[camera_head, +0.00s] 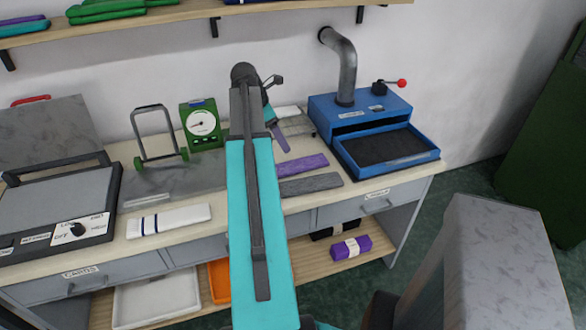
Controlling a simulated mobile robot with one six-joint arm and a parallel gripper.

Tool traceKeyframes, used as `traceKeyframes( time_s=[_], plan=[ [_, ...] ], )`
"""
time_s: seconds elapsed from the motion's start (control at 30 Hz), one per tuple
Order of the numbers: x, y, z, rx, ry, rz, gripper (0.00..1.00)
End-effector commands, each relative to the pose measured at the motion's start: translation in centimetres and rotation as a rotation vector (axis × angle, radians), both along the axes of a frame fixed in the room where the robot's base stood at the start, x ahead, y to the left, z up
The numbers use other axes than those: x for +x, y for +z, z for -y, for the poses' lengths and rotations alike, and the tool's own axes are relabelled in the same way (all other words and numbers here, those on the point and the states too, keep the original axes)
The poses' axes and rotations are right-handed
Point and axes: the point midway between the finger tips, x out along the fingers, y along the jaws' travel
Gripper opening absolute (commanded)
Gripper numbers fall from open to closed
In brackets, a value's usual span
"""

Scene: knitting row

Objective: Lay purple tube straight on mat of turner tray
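A flat purple tube (302,165) lies on the worktop, just right of my arm and beside a grey one. Another narrow dull purple piece (279,138) slants down near the far end of my arm; I cannot tell whether it is held. The blue turner (355,112) stands at the right end of the worktop, and its blue tray (398,167) is pulled out to the front. The dark mat (385,147) in the tray looks bare. My gripper is hidden behind my own teal arm, so its fingers do not show.
A grey flat tube (311,184) lies in front of the purple one. A grey pipe (345,70) rises from the turner. A shelf (180,15) hangs above.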

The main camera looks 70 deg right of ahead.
Motion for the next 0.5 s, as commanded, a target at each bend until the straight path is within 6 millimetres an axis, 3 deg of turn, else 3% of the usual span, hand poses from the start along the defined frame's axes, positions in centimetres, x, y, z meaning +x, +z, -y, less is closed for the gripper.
traceKeyframes(
  time_s=[0.27,0.5],
  plan=[
    [-0.2,-0.3,0.1,0.000,-0.001,0.000,0.77],
    [-0.8,-2.2,0.6,0.002,-0.002,-0.002,0.77]
  ],
)
